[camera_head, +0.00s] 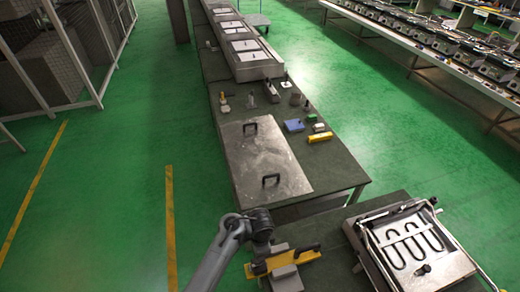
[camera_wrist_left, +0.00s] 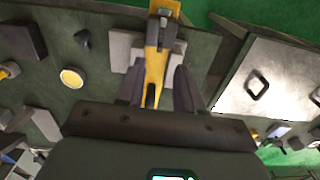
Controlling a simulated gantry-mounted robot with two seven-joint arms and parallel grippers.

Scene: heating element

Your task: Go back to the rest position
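My left gripper (camera_wrist_left: 159,72) is in the left wrist view with its two dark fingers spread apart. A yellow bar-shaped tool (camera_wrist_left: 155,62) shows between and beyond the fingers; I cannot tell whether they touch it. In the head view my left arm reaches in from the bottom, and my left gripper (camera_head: 259,264) is low over the near table, at the left end of the yellow tool (camera_head: 283,261). The tool lies across a grey block (camera_head: 286,279). My right gripper is in neither view.
A metal tray with a serpentine heating element (camera_head: 410,245) stands at the right of the near table. A metal plate with two black handles (camera_head: 262,160) lies on the long table beyond. Small blocks and a yellow tool (camera_head: 320,137) lie beside it. Green floor is clear at left.

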